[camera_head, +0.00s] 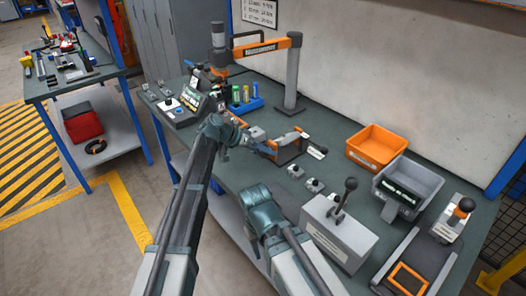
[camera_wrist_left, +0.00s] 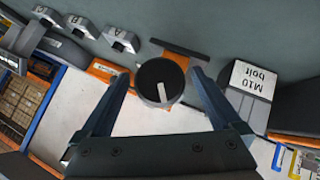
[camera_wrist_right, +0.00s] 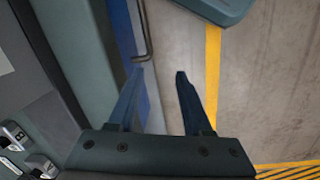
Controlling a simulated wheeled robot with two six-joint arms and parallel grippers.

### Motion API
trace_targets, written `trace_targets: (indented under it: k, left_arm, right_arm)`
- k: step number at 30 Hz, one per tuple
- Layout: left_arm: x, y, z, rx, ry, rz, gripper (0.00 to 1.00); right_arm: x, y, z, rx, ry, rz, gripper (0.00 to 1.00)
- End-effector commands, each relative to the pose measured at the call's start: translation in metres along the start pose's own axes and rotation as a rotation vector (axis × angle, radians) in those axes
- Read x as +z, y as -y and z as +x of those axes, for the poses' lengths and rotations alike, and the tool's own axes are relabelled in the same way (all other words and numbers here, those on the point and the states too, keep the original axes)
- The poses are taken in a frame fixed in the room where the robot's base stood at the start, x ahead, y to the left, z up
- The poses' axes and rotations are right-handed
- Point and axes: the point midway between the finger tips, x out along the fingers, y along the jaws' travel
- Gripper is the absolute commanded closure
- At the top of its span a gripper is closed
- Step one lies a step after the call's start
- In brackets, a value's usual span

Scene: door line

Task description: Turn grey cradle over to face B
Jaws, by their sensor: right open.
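An orange and grey turning fixture (camera_head: 289,147) stands mid-bench; I take its grey part for the cradle, which my left gripper partly hides. In the left wrist view a round black knob (camera_wrist_left: 160,82) with a white pointer sits in front of an orange bar. My left gripper (camera_head: 270,150) is at the fixture's near left side. In the left wrist view its fingers (camera_wrist_left: 160,74) are open, one on each side of the knob; I cannot tell whether they touch it. My right gripper (camera_wrist_right: 158,72) is open and empty, by the bench edge above the floor. No face letter is readable on the cradle.
Small lettered grey blocks (camera_wrist_left: 122,40) stand beside the fixture. A box labelled M10 bolt (camera_wrist_left: 250,80) is close on its other side. An orange bin (camera_head: 377,146), a grey bin (camera_head: 425,178) and a lever box (camera_head: 338,232) stand to the right. An orange-armed post (camera_head: 291,75) rises behind.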

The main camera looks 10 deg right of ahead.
Motion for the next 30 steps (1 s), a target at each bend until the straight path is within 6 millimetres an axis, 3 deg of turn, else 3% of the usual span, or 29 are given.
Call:
trace_targets:
  k: [11, 24, 30]
  left_arm:
    - [-0.002, -0.001, -0.009, -0.001, -0.002, -0.001, 0.01]
    - [-0.004, -0.003, -0.1, -0.001, -0.002, -0.002, 0.01]
    - [-0.002, -0.002, -0.127, -0.001, -0.002, -0.001, 0.01]
  right_arm:
    - [0.0, -0.001, -0.007, 0.0, 0.0, 0.0, 0.5]
    - [0.004, -0.006, -0.067, 0.0, 0.0, 0.0, 0.5]
    - [0.005, -0.008, -0.082, 0.0, 0.0, 0.0, 0.5]
